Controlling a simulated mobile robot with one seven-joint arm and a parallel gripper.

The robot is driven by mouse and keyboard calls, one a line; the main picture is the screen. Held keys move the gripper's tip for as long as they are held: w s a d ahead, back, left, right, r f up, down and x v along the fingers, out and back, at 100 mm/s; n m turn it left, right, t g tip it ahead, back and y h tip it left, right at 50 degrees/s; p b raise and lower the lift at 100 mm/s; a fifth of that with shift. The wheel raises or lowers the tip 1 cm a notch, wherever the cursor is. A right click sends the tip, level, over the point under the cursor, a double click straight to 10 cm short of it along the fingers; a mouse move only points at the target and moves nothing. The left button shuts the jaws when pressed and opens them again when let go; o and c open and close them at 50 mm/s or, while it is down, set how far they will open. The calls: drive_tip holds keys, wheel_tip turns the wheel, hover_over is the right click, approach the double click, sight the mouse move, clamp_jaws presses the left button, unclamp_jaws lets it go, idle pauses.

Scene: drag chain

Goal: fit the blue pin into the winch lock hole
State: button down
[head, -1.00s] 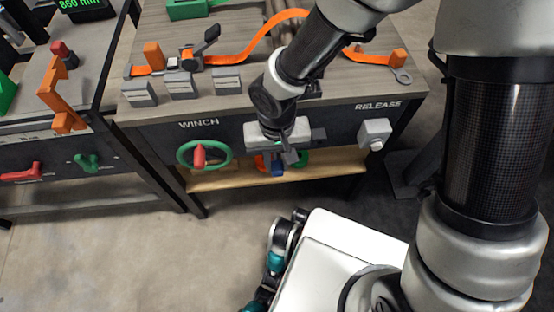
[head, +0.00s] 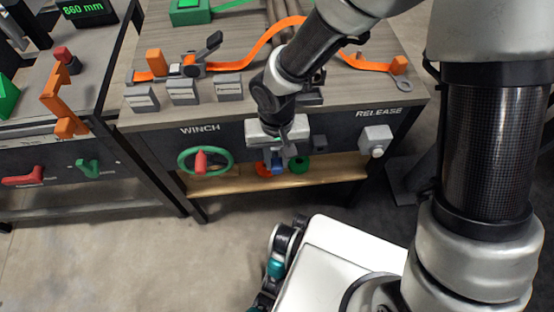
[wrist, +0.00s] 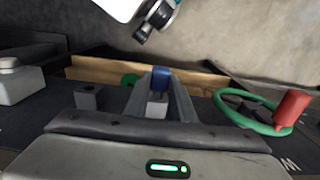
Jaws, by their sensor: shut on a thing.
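My gripper (head: 282,153) is in front of the panel between the winch wheel and the release block. In the wrist view my gripper (wrist: 160,98) is shut on the blue pin (wrist: 160,78), whose blue end shows between the fingers with a pale grey part nearer the palm. The blue pin (head: 277,165) also shows below the fingers in the head view. The winch wheel (head: 182,166) is a green ring with a red handle, to the left of my gripper; in the wrist view the wheel (wrist: 222,106) is at the right. I cannot make out the lock hole.
A small grey block (head: 320,143) is on the panel just right of my gripper. The release block (head: 376,140) projects further right. A wooden shelf (head: 335,166) with orange and green items lies below. An orange strap (head: 235,66) crosses the bench top.

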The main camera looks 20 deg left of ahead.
sight(276, 157)
drive_tip(key=shift+w+a, duration=0.45)
drive_tip(key=shift+w, duration=0.3)
drive_tip(key=c, duration=1.4)
unclamp_jaws()
drive_tip(key=shift+c, duration=0.2)
wheel_tip(276, 157, up, 17)
drive_tip(key=p, duration=0.5)
drive_tip(key=shift+r+p, duration=0.2)
drive_tip(key=shift+p, duration=0.2)
